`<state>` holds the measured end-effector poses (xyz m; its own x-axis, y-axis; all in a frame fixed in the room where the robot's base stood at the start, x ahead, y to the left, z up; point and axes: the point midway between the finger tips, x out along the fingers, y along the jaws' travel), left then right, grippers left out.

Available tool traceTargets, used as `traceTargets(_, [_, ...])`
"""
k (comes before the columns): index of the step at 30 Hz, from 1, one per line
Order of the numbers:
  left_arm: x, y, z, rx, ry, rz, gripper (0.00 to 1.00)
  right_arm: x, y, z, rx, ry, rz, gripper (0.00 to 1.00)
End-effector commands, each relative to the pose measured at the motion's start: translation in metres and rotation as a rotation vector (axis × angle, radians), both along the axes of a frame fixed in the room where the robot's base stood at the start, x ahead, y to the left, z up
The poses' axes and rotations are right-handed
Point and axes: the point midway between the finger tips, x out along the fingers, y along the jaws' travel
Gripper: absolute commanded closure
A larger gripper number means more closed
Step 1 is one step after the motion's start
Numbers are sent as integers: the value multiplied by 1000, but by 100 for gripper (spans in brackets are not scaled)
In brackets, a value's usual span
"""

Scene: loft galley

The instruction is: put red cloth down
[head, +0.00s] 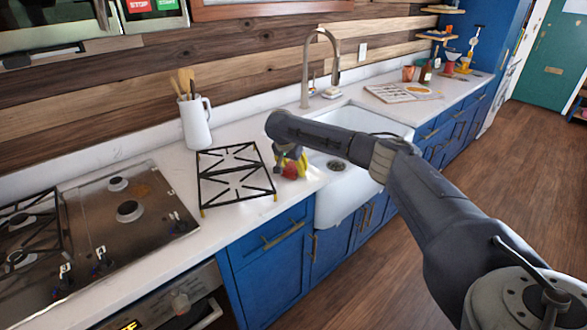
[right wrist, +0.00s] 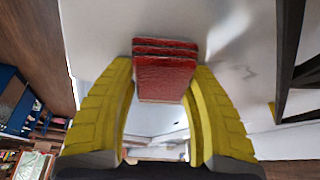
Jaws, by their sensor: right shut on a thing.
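The red cloth (right wrist: 165,75) is a folded, layered red piece held between the yellow fingers of my right gripper (right wrist: 160,90) in the right wrist view. In the head view the right gripper (head: 291,165) points down at the white counter, between the black stove grate and the sink. A small part of the red cloth (head: 290,171) shows there between the fingers. It is low, at or just above the counter; I cannot tell whether it touches. My left gripper is not in view.
A black grate (head: 236,174) lies on the counter just left of the gripper. The white sink (head: 345,167) with a tall faucet (head: 306,70) is to the right. A white utensil jug (head: 196,122) stands behind the grate. A gas cooktop (head: 127,212) is at left.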

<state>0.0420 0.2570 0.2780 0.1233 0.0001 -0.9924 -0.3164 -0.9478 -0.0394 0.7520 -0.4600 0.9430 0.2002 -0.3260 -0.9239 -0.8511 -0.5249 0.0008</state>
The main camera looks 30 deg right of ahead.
Motion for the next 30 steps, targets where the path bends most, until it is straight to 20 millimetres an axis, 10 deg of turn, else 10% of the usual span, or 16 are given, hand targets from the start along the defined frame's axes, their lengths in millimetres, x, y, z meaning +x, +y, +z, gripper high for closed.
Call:
traceTargets(10, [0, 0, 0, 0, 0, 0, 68, 0, 0, -9, 0, 1, 0, 72])
traceTargets(11, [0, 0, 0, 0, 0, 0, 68, 0, 0, -9, 0, 1, 0, 45])
traceTargets(16, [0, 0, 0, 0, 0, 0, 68, -1, 0, -11, 0, 5, -1, 27])
traceTargets(30, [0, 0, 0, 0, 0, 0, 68, -3, 5, 4, 2, 6, 3, 27])
